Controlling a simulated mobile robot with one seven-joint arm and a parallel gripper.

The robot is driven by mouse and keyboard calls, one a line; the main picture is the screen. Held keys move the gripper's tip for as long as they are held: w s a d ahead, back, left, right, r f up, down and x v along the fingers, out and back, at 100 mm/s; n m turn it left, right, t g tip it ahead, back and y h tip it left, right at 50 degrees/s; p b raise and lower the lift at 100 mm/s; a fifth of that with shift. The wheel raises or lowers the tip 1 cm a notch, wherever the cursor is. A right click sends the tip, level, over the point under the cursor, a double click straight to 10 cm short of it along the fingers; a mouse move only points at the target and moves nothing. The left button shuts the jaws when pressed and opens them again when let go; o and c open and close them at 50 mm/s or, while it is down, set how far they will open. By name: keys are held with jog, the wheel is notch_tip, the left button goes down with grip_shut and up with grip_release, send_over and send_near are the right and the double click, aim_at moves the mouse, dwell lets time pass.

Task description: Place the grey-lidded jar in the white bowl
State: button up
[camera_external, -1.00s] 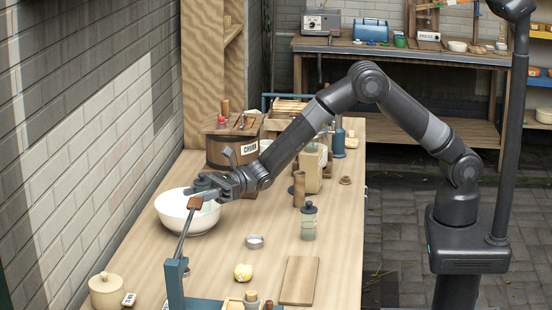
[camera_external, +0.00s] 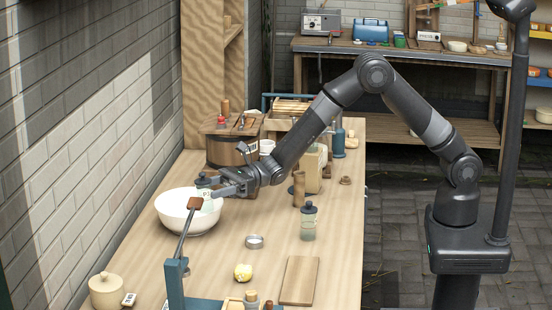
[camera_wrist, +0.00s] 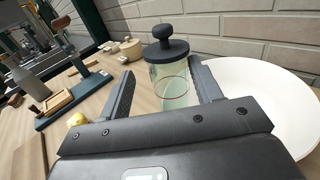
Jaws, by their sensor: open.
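The grey-lidded jar, pale green and see-through with a dark knobbed lid (camera_wrist: 166,46), stands upright between the fingers of my gripper (camera_external: 214,191) in the wrist view. The fingers are apart, one on each side of it. In the external view its lid (camera_external: 203,181) shows above the white bowl (camera_external: 187,222), at the far right part of the bowl. The bowl (camera_wrist: 262,105) is right of the jar in the wrist view. My gripper hides the jar's base, so I cannot tell what it rests on.
A second jar with a grey-blue lid (camera_external: 308,222) stands on the table, right of the bowl. A blue lever stand (camera_external: 177,280) rises in front of the bowl. A wooden churn (camera_external: 228,150) is behind it.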

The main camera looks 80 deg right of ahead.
jog(key=v, duration=0.2)
jog(key=shift+s+d, duration=0.25)
jog(key=shift+d, duration=0.05)
jog(key=s+d+r+n+g, duration=0.1)
jog(key=s+r+n+g, duration=0.3)
jog(key=s+r+n, duration=0.5)
jog(key=s+d+r+n+g, duration=0.1)
jog(key=s+r+n+g, duration=0.35)
jog(key=s, duration=0.85)
jog(key=s+d+f+n+t+h, duration=0.1)
jog(key=s+d+f+n+h, duration=0.1)
jog(key=s+d+n+h, duration=1)
jog(key=s+d+n, duration=0.1)
jog(key=s+d, duration=0.9)
jog(key=s, duration=0.1)
jog(key=shift+s+h, duration=0.2)
jog(key=shift+h, duration=0.2)
jog(key=shift+n, duration=0.25)
